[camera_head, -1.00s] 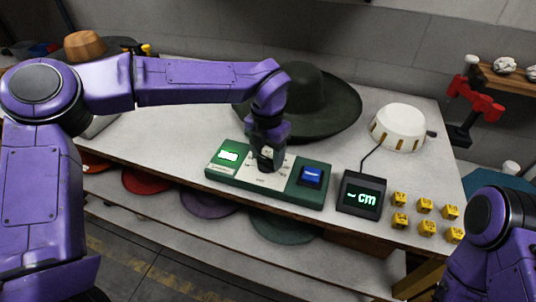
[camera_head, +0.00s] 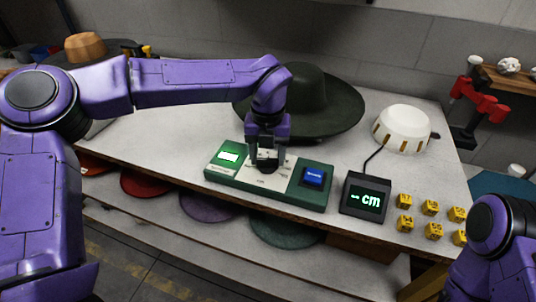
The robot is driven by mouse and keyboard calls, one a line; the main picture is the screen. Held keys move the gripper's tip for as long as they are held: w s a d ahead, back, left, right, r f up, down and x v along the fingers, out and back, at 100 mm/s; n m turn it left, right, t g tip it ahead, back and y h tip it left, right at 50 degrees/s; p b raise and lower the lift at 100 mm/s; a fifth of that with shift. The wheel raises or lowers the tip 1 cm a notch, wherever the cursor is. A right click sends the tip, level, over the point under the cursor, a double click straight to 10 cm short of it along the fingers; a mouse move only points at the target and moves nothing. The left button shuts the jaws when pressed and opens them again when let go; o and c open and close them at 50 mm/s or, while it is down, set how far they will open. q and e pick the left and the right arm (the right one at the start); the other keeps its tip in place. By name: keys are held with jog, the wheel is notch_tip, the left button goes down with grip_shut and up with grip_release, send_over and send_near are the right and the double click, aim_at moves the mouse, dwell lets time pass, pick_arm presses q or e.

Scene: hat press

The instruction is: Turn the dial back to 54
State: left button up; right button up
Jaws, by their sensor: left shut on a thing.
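The green control panel (camera_head: 230,178) lies on the white table, with a lit white-green screen (camera_head: 228,157) on its left and a blue button (camera_head: 313,176) on its right. The dial (camera_head: 267,166) is a dark knob on the pale plate in the panel's middle. My left gripper (camera_head: 267,158) points down over the plate and is shut on the dial, hiding much of it. The number the dial points to cannot be read. My right arm (camera_head: 490,235) shows at the lower right, but its gripper is out of view.
A small black display (camera_head: 366,196) reading "-- cm" stands right of the panel, wired to a white dome (camera_head: 402,129). A dark wide-brimmed hat (camera_head: 335,110) lies behind the panel. Several yellow blocks (camera_head: 405,201) sit at the right edge.

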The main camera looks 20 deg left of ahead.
aim_at(267, 159)
dwell(0.3)
pick_arm(q)
jog(key=o, duration=1.1)
jog(key=shift+c, duration=0.2)
jog(key=shift+r, duration=0.1)
notch_tip(267, 159, up, 10)
jog(key=shift+r, duration=0.2)
